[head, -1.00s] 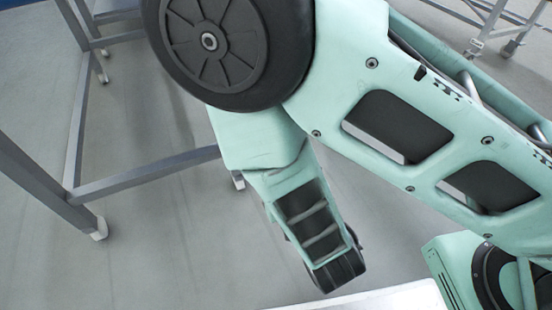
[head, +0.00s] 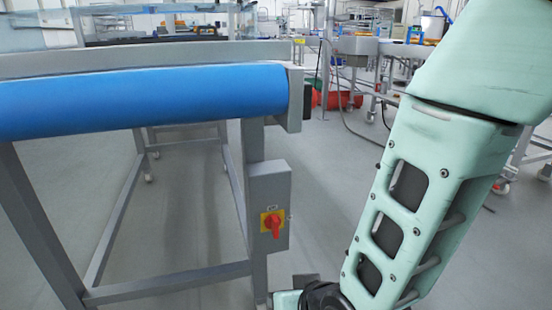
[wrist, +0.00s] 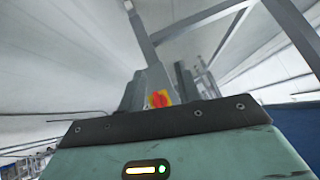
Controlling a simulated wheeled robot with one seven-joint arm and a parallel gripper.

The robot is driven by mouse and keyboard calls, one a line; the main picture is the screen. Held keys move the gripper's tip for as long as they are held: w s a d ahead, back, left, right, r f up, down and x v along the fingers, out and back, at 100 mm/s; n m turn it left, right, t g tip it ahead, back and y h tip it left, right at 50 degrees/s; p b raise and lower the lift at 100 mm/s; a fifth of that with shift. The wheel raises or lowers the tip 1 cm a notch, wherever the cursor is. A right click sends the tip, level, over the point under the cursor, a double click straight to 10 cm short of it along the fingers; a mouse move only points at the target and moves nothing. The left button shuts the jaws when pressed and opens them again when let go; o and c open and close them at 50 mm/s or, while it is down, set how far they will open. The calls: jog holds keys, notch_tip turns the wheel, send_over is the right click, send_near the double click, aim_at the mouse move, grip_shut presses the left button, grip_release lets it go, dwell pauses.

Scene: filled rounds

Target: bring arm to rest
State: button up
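My arm (head: 400,215) fills the right side of the head view as a pale green link with dark openings, slanting down to a black joint at the bottom edge. My gripper's fingers cannot be made out in the head view. In the wrist view, a green housing of mine with a dark screwed edge and a small lit strip fills the bottom.
A conveyor with a blue belt (head: 140,98) and grey legs stands at left. Its switch box (head: 270,205) with a red knob is close to my arm; the knob also shows in the wrist view (wrist: 160,99). Red crates (head: 338,98) and other machines stand behind.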

jog(key=s+d+r+n+g+h+p, duration=0.2)
jog(key=s+d+r+n+g+h, duration=0.4)
jog(key=s+d+r, duration=0.65)
notch_tip(320, 180, up, 37)
jog(key=g+y+p, duration=0.1)
jog(key=y+p, duration=0.1)
jog(key=p, duration=3.4)
jog(key=shift+w+a+f+m+p, duration=0.2)
jog(key=shift+w+m+p, duration=0.1)
jog(key=shift+w+m, duration=0.1)
jog(key=shift+o, duration=0.3)
